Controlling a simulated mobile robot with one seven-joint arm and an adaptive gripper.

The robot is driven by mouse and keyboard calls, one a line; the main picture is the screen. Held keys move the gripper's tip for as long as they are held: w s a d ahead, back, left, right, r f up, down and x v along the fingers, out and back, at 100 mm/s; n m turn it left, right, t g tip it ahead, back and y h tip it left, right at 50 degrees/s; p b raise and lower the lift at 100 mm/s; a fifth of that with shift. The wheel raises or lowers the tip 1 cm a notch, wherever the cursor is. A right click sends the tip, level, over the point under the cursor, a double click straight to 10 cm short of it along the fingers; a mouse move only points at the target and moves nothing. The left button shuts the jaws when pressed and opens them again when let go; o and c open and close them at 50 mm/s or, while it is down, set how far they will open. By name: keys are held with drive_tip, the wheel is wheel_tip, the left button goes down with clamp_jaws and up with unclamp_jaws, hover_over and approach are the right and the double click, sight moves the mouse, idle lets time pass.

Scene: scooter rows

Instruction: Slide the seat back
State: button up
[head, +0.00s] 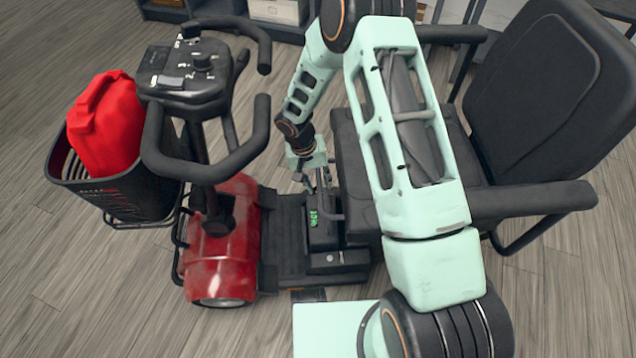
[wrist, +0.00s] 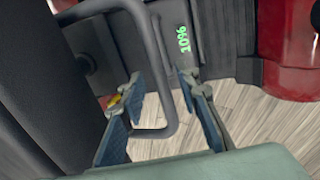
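The scooter's black seat has a cushion (head: 355,185) and a tall backrest (head: 555,90) at the right in the head view. In the wrist view a dark padded surface (wrist: 35,85), likely the seat, fills the left side. A grey bent bar (wrist: 160,75) forms a loop in front of it. My gripper (head: 318,182) is low at the seat's front edge in the head view. In the wrist view my gripper (wrist: 166,88) is open, with blue-padded fingers on either side of the bar. The bar runs between them; contact cannot be told. My arm hides part of the seat.
A box with a green display (head: 315,218) stands on the scooter floor; it reads 10% in the wrist view. An armrest (head: 530,198) juts near my arm.

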sight(351, 159)
clamp_jaws()
drive_tip(key=d, duration=1.1)
drive_tip(key=shift+b, duration=0.35)
drive_tip(key=shift+w, duration=0.1)
drive_tip(key=shift+o, duration=0.4)
unclamp_jaws()
drive_tip(key=shift+a, duration=0.15)
drive_tip(key=r, duration=0.4)
drive_tip(key=a+r, duration=0.1)
drive_tip(key=r, duration=0.3)
drive_tip(key=a+r, duration=0.1)
drive_tip(key=r, duration=0.2)
drive_tip(key=shift+a+r, duration=0.15)
drive_tip(key=shift+r, duration=0.25)
